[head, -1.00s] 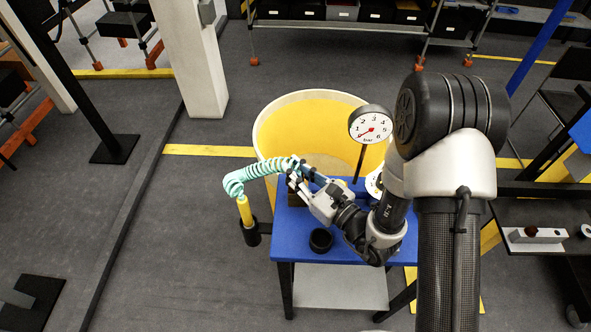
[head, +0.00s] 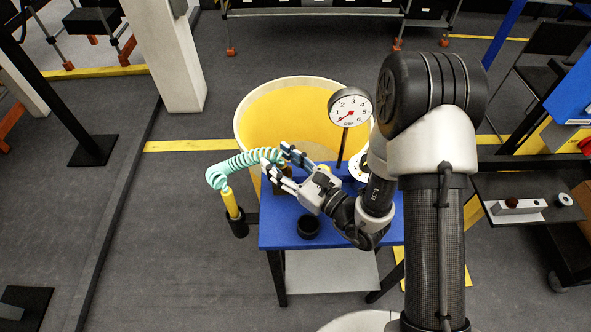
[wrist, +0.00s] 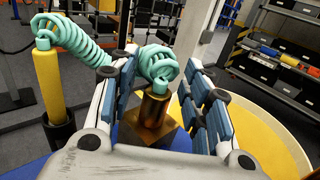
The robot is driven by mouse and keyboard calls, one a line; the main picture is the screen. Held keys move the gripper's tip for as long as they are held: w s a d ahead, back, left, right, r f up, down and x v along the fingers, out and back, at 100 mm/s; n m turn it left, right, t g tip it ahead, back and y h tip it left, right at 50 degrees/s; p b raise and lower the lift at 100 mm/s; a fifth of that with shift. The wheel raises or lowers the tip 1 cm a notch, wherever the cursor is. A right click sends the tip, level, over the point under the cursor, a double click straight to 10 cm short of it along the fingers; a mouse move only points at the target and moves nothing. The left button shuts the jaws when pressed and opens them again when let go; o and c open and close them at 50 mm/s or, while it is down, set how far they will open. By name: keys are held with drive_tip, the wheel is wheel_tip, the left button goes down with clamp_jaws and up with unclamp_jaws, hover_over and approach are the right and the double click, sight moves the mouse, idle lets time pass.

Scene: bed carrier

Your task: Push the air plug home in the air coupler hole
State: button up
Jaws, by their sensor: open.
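My gripper (head: 277,161) is open, its blue-padded fingers spread apart over the blue table. In the wrist view the fingers (wrist: 162,70) stand on both sides of the near end of a teal coiled hose (wrist: 88,46). The air plug, a small metal end (wrist: 160,86) under that coil, stands upright at the top of a brass air coupler (wrist: 152,112) on a brass block. A clear gap shows between plug and right finger; contact on the left cannot be told. The hole is hidden, so I cannot tell how deep the plug sits.
The hose's other end joins a yellow rod (head: 231,203) in a black cup (head: 239,224) left of the blue table (head: 275,238). A pressure gauge (head: 350,107) stands behind my arm. A black cup (head: 308,227) is on the table. A large yellow tub (head: 262,108) stands behind.

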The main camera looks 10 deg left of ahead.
drive_tip(key=v, duration=1.1)
drive_tip(key=shift+d, duration=0.1)
drive_tip(key=s+a+r+n+g+h, duration=0.2)
drive_tip(key=s+r+n+g, duration=0.8)
drive_tip(key=s+n+g, duration=0.45)
drive_tip(key=s+d+n+t+h, duration=0.4)
drive_tip(key=d+n+h, duration=0.3)
drive_tip(key=d+h, duration=0.15)
drive_tip(key=w+d+r+n+t+h, duration=0.2)
drive_tip(key=w+d+r+t+h, duration=0.2)
drive_tip(key=d, duration=0.7)
drive_tip(key=shift+r+n+t+h, duration=0.4)
drive_tip(key=shift+r+t, duration=0.35)
drive_tip(key=shift+t, duration=0.3)
